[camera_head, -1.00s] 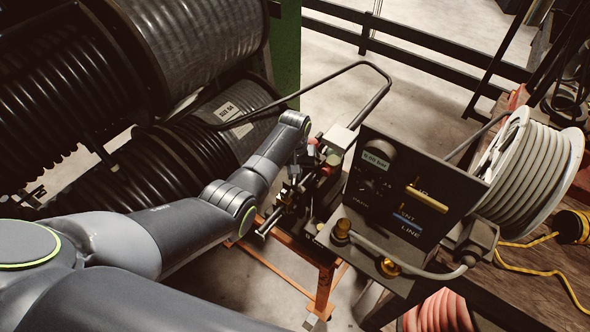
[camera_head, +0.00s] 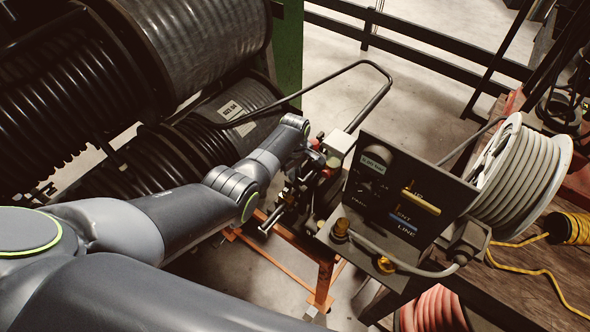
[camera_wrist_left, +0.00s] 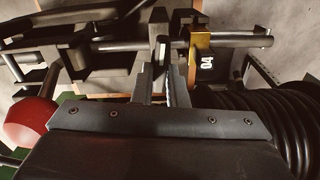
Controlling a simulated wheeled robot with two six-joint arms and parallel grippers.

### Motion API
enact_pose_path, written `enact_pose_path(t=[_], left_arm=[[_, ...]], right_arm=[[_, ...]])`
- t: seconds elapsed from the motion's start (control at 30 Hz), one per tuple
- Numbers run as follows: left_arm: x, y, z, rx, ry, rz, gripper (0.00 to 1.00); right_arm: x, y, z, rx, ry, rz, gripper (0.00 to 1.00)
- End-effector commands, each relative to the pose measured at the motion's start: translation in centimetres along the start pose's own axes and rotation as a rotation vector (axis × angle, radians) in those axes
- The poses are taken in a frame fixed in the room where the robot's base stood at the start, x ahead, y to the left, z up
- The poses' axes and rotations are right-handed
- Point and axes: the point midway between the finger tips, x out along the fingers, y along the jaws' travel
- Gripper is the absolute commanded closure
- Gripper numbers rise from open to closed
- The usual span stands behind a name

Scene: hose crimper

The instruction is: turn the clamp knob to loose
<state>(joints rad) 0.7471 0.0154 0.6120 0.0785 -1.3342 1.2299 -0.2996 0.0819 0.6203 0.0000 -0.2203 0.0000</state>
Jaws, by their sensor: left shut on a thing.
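My left gripper (camera_wrist_left: 164,85) is shut at the clamp assembly, with a narrow grey part, which I take to be the clamp knob (camera_wrist_left: 159,42), at its fingertips in the left wrist view. The fingers hide where they grip. The grey clamp bar (camera_wrist_left: 232,40) runs sideways there, with a brass block (camera_wrist_left: 201,46) marked 04 to the right of the fingers. In the head view the crimper's clamp (camera_head: 300,190) sits on an orange stand, partly covered by my left wrist. The knob's setting cannot be read. My right gripper is not in view.
A dark control panel (camera_head: 405,190) with yellow and blue labels stands right of the clamp. A white hose reel (camera_head: 522,175) is at the far right. Large black hose drums (camera_head: 205,45) fill the left. A red ball (camera_wrist_left: 30,122) is close to the gripper body in the left wrist view.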

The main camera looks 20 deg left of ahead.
Motion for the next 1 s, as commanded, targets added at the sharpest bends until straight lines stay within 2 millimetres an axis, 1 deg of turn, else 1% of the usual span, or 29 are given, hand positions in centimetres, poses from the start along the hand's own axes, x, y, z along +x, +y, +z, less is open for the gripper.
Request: enact_pose_path(t=[0.1,0.33,0.87,0.9,1.0], left_arm=[[-0.16,0.02,-0.08,-0.060,0.002,0.001,1.00],[-0.13,0.00,-0.09,-0.130,0.003,0.002,1.00],[-0.11,0.00,-0.11,-0.150,0.003,0.003,1.00],[-0.12,0.01,-0.12,-0.150,0.003,0.003,0.82],[-0.10,-0.01,-0.10,-0.150,0.003,0.002,0.69]], right_arm=[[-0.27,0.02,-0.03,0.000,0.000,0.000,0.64],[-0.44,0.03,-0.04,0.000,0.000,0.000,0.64],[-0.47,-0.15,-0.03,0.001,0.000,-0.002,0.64],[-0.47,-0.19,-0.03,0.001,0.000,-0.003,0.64],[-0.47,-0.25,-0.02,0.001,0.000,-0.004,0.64]])
